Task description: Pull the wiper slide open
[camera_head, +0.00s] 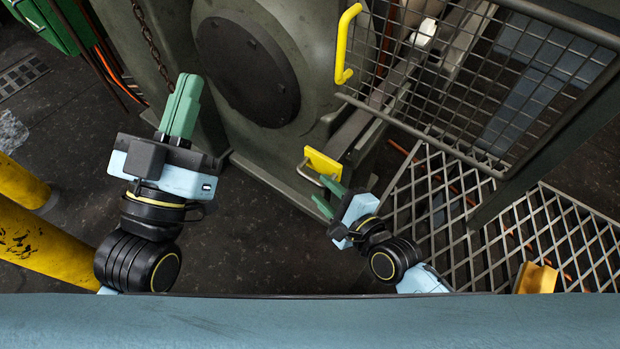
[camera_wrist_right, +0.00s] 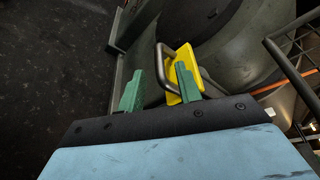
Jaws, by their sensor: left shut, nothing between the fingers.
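The wiper slide shows as a yellow plate (camera_head: 322,163) with a grey metal loop handle (camera_head: 307,176), low on the machine's side. In the right wrist view the yellow plate (camera_wrist_right: 184,66) and the handle (camera_wrist_right: 160,66) are just beyond the fingers. My right gripper (camera_head: 329,197) is open close to the handle. In the wrist view its right green finger overlaps the plate and loop, and its left finger stands apart to the left; I cannot tell whether it touches. My left gripper (camera_head: 187,84) is shut and empty, raised at the left, away from the slide.
A large grey-green machine housing (camera_head: 215,125) stands behind. A wire-mesh guard (camera_head: 470,75) with a yellow handle (camera_head: 343,45) is at upper right, above a metal grating (camera_head: 440,195). Yellow posts (camera_head: 40,235) stand at left. Dark floor between the arms is clear.

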